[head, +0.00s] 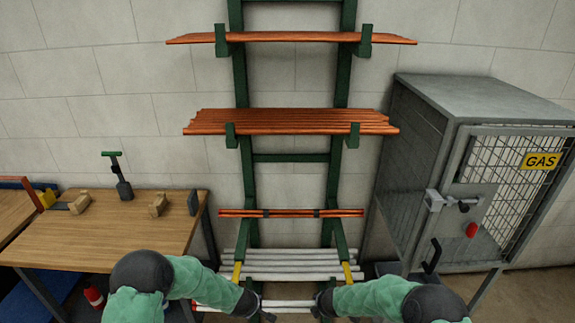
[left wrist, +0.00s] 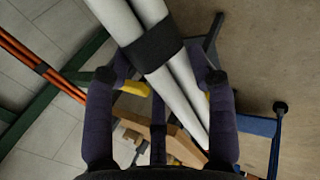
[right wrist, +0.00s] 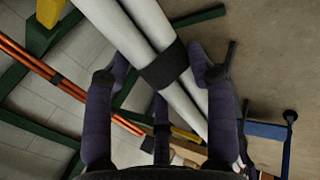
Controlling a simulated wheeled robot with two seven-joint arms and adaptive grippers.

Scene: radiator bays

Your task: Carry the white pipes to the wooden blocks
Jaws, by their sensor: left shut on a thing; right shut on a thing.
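A bundle of white pipes (head: 287,304) with black straps lies across the bottom of the head view, in front of the rack. My left gripper (head: 252,305) is shut on it left of the middle, and my right gripper (head: 321,304) is shut on it farther right. The pipes also run between the fingers in the left wrist view (left wrist: 186,88) and the right wrist view (right wrist: 183,103), near a black strap in each. Wooden blocks (head: 157,204) (head: 79,202) stand on the wooden table (head: 130,235) at the left.
More white pipes (head: 290,265) lie on the rack's lowest arms, which have yellow tips. Copper pipes (head: 290,122) lie on the green rack's upper arms, with a strapped copper bundle (head: 290,213) lower down. A grey gas cage (head: 480,170) stands at right. A red cylinder (head: 94,296) is beneath the table.

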